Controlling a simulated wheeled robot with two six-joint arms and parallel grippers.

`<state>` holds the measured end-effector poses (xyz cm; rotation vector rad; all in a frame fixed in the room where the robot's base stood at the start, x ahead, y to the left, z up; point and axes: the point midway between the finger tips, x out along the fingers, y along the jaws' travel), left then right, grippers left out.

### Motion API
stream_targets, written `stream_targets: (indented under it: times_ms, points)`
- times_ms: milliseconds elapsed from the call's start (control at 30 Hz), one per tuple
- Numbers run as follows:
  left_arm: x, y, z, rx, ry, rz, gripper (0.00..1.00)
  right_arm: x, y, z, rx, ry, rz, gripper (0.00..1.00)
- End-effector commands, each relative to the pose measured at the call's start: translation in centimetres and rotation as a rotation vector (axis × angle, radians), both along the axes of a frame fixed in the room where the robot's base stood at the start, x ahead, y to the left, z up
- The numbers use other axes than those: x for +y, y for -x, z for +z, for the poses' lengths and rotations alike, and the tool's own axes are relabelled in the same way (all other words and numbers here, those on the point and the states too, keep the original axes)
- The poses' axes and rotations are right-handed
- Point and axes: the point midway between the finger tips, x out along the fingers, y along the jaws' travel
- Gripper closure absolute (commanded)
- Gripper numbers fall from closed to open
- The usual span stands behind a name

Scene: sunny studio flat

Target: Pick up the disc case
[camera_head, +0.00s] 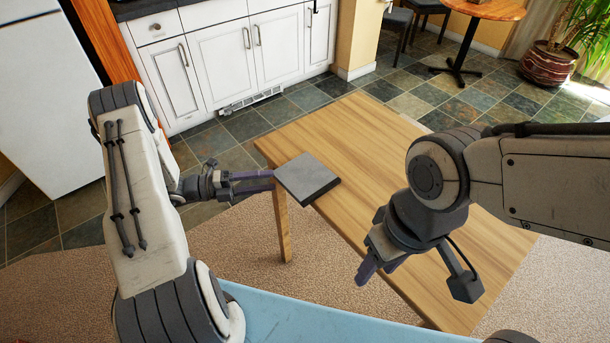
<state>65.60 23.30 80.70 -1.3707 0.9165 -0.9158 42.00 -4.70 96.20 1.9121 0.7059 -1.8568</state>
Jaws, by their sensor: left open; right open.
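The disc case (308,178) is a flat, dark grey square. It lies on the wooden table (370,137) at its left edge, with its near-left corner at or slightly over the edge. My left gripper (268,181) comes in level from the left, its fingertips right beside the case's left edge. It is open, and I cannot tell whether the fingers touch the case or straddle its edge. My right gripper (370,268) is open and empty, pointing down-left over the near part of the table.
White kitchen cabinets (210,60) and a white fridge (45,100) stand at the back left. A round table (485,8), dark chairs (398,20) and a potted plant (550,62) are at the far right. The table top right of the case is clear.

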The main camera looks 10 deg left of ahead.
Motion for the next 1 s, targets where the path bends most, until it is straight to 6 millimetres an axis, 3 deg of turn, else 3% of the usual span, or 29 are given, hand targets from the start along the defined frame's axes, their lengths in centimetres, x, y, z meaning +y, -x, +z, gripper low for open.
stream_targets:
  times_ms: [200, 467, 500, 600, 633, 1000]
  points:
    - [-2.8, -1.0, 0.1, 0.0, 0.0, -0.002, 0.46, 0.0, 0.0, 0.7, 0.0, 0.0, 0.0, 0.5]
    - [-3.1, -1.2, 0.0, -0.001, 0.0, 0.0, 0.46, 0.0, 0.0, 0.7, 0.0, 0.0, 0.0, 0.5]
    - [-3.1, -1.2, 0.0, -0.001, 0.0, 0.0, 0.54, 0.0, 0.0, 0.7, 0.0, 0.0, 0.0, 0.5]
    - [-3.1, -1.1, 0.0, -0.001, 0.0, 0.0, 0.92, 0.0, 0.0, 0.7, 0.0, 0.0, 0.0, 0.5]
    - [-3.1, -1.1, 0.0, -0.001, 0.0, 0.0, 1.0, 0.0, 0.0, 0.7, 0.0, 0.0, 0.0, 0.5]
    - [-3.1, -1.2, 0.2, -0.002, -0.001, 0.0, 1.0, 0.0, 0.0, 0.7, 0.0, 0.0, 0.0, 0.5]
